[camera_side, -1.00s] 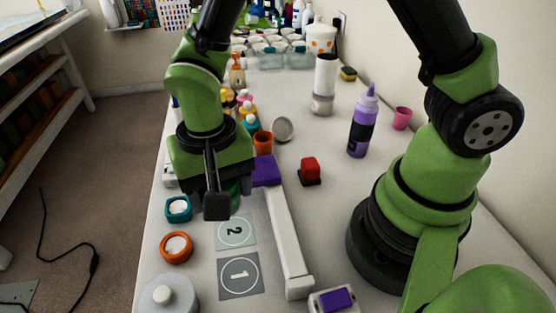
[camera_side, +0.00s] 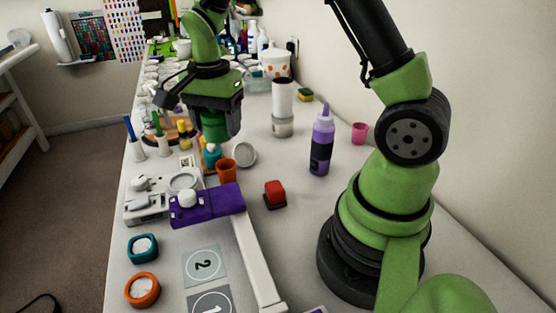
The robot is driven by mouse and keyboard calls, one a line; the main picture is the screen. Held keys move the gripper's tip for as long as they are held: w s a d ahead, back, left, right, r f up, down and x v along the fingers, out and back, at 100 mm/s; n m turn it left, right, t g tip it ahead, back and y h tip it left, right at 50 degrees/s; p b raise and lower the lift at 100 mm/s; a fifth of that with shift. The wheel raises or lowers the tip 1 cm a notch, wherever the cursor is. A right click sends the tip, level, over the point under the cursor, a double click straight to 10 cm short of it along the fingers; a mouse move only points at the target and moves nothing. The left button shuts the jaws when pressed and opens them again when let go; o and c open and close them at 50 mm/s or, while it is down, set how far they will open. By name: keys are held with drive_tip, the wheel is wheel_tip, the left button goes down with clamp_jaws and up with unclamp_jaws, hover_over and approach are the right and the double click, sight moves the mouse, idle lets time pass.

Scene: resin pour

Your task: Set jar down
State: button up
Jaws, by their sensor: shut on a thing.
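My gripper (camera_side: 212,112) is in the upper middle of the side view, pointing down over the table's left half. It is shut on a green jar (camera_side: 215,128), which shows just below the gripper's body. The jar looks upright, beyond the orange cup (camera_side: 226,171). My gripper's body hides the jar's top, and I cannot tell whether its base touches anything. Two square mats lie at the front, marked 2 (camera_side: 204,264) and 1 (camera_side: 212,302); nothing stands on the parts I see.
A purple-topped fixture (camera_side: 222,203) with a long white bar lies across the near table. Several jars crowd the back left.

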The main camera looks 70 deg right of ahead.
drive_tip(key=s+d+m, duration=0.2)
drive_tip(key=d+m, duration=0.2)
drive_tip(key=d, duration=0.4)
drive_tip(key=s+d+m, duration=0.3)
drive_tip(key=d+m, duration=0.1)
drive_tip(key=d, duration=0.4)
hover_over(278, 160)
wheel_tip(278, 160, down, 11)
drive_tip(key=shift+r, duration=0.15)
drive_tip(key=shift+f, duration=2.15)
drive_tip(key=o, duration=1)
drive_tip(key=shift+f, duration=0.15)
